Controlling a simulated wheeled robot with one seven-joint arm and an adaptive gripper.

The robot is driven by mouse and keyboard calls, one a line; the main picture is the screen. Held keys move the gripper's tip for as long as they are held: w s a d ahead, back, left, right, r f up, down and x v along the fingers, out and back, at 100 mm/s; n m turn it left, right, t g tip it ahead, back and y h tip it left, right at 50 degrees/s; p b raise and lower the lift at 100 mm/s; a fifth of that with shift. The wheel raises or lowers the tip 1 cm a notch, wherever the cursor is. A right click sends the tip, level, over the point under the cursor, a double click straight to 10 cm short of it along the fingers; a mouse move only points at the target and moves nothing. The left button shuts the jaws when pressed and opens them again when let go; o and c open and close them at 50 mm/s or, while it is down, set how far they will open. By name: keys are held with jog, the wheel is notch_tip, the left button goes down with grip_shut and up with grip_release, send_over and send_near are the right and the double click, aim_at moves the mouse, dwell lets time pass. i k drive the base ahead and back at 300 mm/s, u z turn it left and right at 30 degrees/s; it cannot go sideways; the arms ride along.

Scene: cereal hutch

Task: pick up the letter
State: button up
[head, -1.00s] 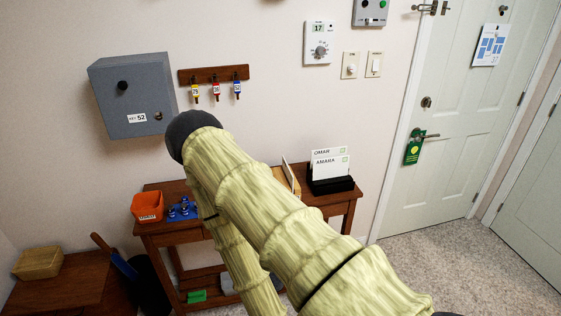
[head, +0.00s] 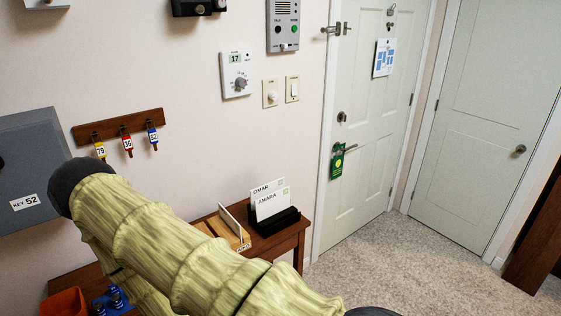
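Two white cards stand upright in a black holder (head: 276,226) on the wooden table. The front card (head: 272,203) reads "AMARA", and the back one (head: 262,187) reads "OMAR". To their left, a thin white upright piece (head: 233,221), perhaps a letter seen nearly edge-on, stands at a light wooden rack (head: 222,232) with a small label at its front. I cannot tell for certain which of these is the letter. My arm, in a pale green sleeve, crosses the lower left and hides part of the table. My gripper is not in view.
An orange bin (head: 66,303) and a blue tray (head: 110,303) with small dark pieces sit at the table's left. A key rack (head: 118,126) and grey key box (head: 30,170) hang above. Carpet (head: 400,265) is clear to the right, before the doors.

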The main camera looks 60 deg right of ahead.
aim_at(268, 205)
jog(key=z, duration=0.65)
jog(key=i, duration=0.6)
jog(key=z, duration=0.75)
